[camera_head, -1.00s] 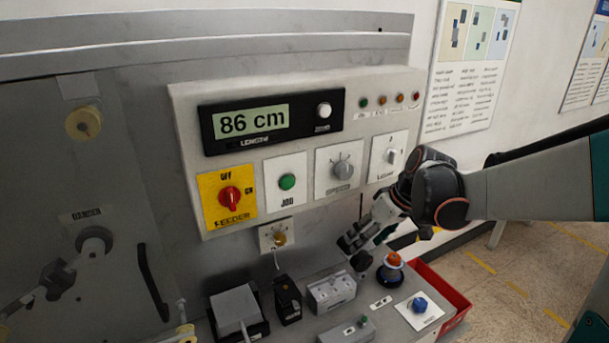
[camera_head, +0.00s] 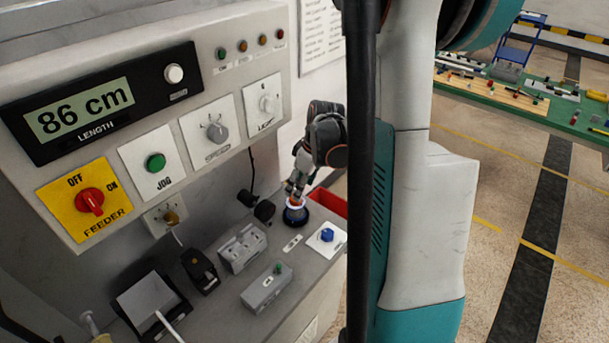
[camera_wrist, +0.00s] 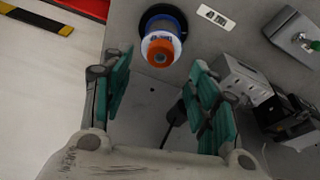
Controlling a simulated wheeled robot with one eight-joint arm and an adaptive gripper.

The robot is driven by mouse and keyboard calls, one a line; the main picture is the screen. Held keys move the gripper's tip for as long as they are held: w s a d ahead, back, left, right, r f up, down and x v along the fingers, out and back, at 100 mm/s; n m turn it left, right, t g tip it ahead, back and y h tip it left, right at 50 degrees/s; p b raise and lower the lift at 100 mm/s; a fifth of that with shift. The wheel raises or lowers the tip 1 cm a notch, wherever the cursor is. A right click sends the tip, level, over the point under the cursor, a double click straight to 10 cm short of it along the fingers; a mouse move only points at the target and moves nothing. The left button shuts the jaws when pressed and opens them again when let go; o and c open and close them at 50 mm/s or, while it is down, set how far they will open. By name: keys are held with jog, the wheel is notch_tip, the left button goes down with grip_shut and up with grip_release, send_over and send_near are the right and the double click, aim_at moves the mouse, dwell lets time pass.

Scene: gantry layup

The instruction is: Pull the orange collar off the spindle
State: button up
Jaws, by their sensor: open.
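The orange collar (camera_wrist: 160,50) sits on the spindle, whose blue part (camera_wrist: 168,20) and round dark base show behind it in the wrist view. In the head view the collar (camera_head: 296,202) is small and partly covered by my gripper, above the spindle's dark base (camera_head: 295,217) on the bench top. My gripper (camera_wrist: 160,73) is open, with its green-padded fingers apart. The collar shows between and just beyond the fingertips, with nothing held. In the head view my gripper (camera_head: 295,187) is right above the collar; whether it touches is unclear.
A blue knob on a white plate (camera_head: 327,235), a label plate (camera_head: 292,243) and grey boxes (camera_head: 242,247) stand near the spindle. A red tray (camera_head: 328,201) lies behind it. The control panel (camera_head: 150,120) rises at the left.

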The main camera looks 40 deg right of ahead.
jog(key=shift+b+x, duration=0.55)
jog(key=shift+x, duration=2.2)
grip_shut()
jog(key=shift+r+p, duration=0.95)
jog(key=shift+r, duration=0.7)
jog(key=shift+r+p, duration=0.95)
jog(key=shift+r, duration=0.7)
